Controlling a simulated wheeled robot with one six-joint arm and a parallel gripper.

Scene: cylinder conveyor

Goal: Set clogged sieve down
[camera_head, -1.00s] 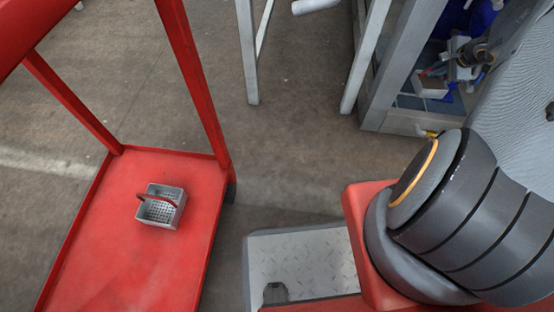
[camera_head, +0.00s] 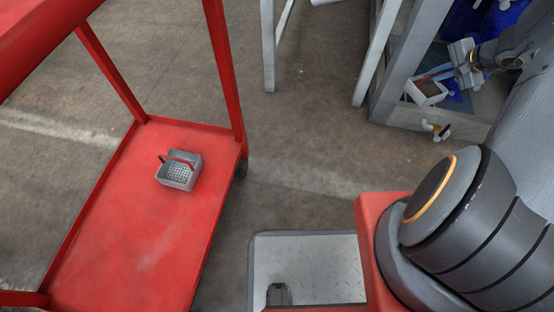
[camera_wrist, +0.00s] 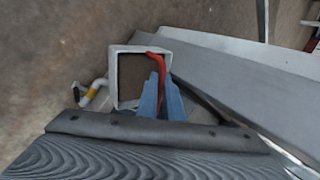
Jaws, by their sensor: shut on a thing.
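My gripper (camera_head: 452,76) reaches in between the grey frame posts at the upper right of the head view. Its blue fingers (camera_wrist: 162,98) are shut on the red handle of a square sieve (camera_head: 428,99). In the wrist view the sieve shows as a pale rim (camera_wrist: 113,78) around a dull brown inside, with the red handle (camera_wrist: 158,66) arching to the fingers. The sieve looks slightly tilted in the head view. I cannot tell whether its bottom touches anything. Part of it is hidden by the fingers and wrist.
A second grey sieve (camera_head: 180,177) with a red handle stands on the red cart (camera_head: 130,250), whose deck is otherwise clear. A grey frame (camera_head: 385,60) surrounds my gripper. A white pipe piece with a yellow band (camera_head: 437,129) sticks out low there. Blue items (camera_head: 500,22) lie behind.

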